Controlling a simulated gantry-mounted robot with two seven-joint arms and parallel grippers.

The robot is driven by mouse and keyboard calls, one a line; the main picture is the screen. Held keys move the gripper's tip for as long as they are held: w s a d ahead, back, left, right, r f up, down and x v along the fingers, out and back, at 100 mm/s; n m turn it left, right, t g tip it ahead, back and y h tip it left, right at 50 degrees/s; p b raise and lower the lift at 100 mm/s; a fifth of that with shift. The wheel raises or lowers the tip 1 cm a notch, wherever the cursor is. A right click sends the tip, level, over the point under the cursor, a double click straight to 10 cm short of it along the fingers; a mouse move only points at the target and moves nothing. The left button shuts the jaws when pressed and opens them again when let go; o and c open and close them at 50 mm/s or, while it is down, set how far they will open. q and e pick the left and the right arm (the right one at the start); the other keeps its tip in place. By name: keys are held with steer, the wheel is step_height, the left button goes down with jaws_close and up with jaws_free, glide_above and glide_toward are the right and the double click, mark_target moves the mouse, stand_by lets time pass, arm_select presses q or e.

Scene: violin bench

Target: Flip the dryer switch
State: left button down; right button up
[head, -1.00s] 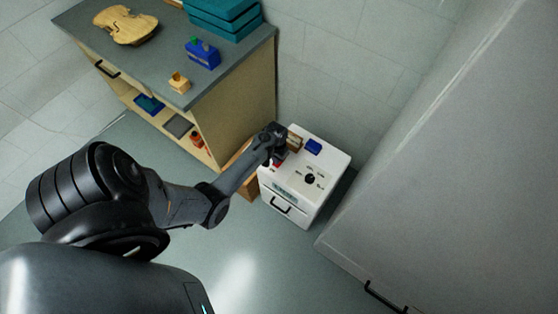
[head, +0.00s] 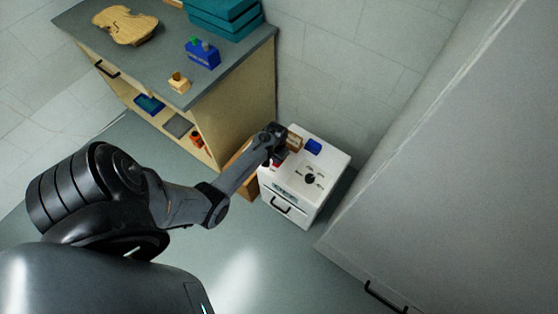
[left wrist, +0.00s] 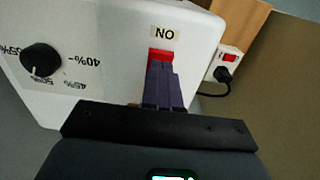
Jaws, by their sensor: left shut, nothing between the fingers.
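The white dryer box (head: 322,165) stands on the floor beside the bench. Its red switch (left wrist: 160,57) sits below a label reading ON, upside down, in the left wrist view. My left gripper (left wrist: 162,70) is shut and empty, with its fingertips at the lower part of the red switch and covering some of it. Whether they press it I cannot tell. In the head view my left gripper (head: 280,158) is over the left side of the dryer top. My right gripper is not in view.
A black dial (left wrist: 41,59) with percent marks is on the dryer. A socket (left wrist: 229,62) with a red switch and black plug is beside it. The bench (head: 222,78) holds a violin body (head: 125,26). A grey cabinet (head: 450,180) stands at the right.

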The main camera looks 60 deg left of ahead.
arm_select(q)
steer(key=shift+f+b, duration=0.3)
steer(key=shift+f, duration=0.15)
steer(key=shift+f, duration=0.45)
steer(key=shift+r, duration=0.1)
stand_by(0.3)
step_height(320, 180, up, 7)
steer(key=p, duration=0.7)
steer(key=shift+p, duration=0.35)
